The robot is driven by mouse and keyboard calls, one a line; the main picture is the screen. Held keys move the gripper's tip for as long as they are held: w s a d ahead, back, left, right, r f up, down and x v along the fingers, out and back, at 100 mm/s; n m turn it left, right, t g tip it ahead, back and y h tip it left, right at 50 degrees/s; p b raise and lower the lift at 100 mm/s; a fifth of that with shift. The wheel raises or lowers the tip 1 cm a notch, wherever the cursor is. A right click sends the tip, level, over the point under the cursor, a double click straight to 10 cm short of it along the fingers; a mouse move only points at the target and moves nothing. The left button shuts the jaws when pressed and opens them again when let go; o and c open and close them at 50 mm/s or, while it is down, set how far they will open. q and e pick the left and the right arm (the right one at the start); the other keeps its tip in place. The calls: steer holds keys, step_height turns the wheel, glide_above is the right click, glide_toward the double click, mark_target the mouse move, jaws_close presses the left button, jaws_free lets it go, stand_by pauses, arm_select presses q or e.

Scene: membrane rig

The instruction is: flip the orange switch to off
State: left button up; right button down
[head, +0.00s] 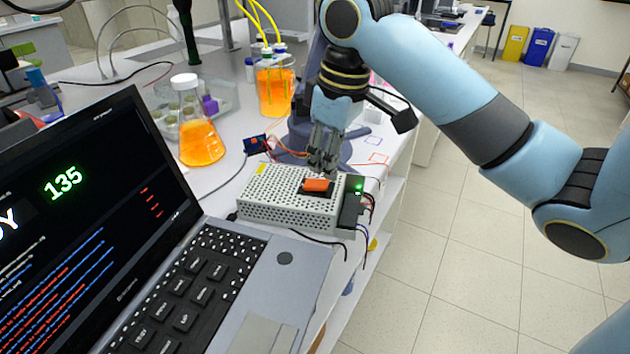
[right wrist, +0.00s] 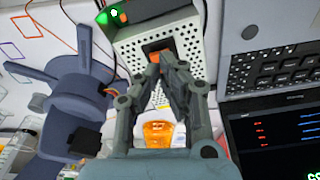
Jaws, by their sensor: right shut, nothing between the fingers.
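The orange switch (head: 317,185) sits in a dark frame on top of a white perforated power supply box (head: 270,208). A green light glows at the box's right end, by black terminal blocks. My right gripper (head: 323,168) points down just above the switch, shut and empty. In the right wrist view its fingertips (right wrist: 157,62) meet over the switch's dark frame, with a little orange of the switch (right wrist: 152,57) showing between and beside them. Whether the fingertips touch the switch is not clear. My left gripper is out of view.
An open laptop (head: 255,285) stands in front and left of the box. A flask of orange liquid (head: 200,145) and an orange bottle with yellow tubes (head: 272,90) stand behind. Thin wires run around the box. The table's edge is close on the right.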

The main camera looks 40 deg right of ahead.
mark_target(326, 184)
steer(key=shift+f+b, duration=0.35)
steer(key=shift+f, duration=0.85)
stand_by(0.4)
step_height(326, 184, up, 7)
steer(key=p, duration=0.9)
steer(key=shift+r, duration=0.1)
steer(key=shift+a, duration=0.1)
stand_by(0.4)
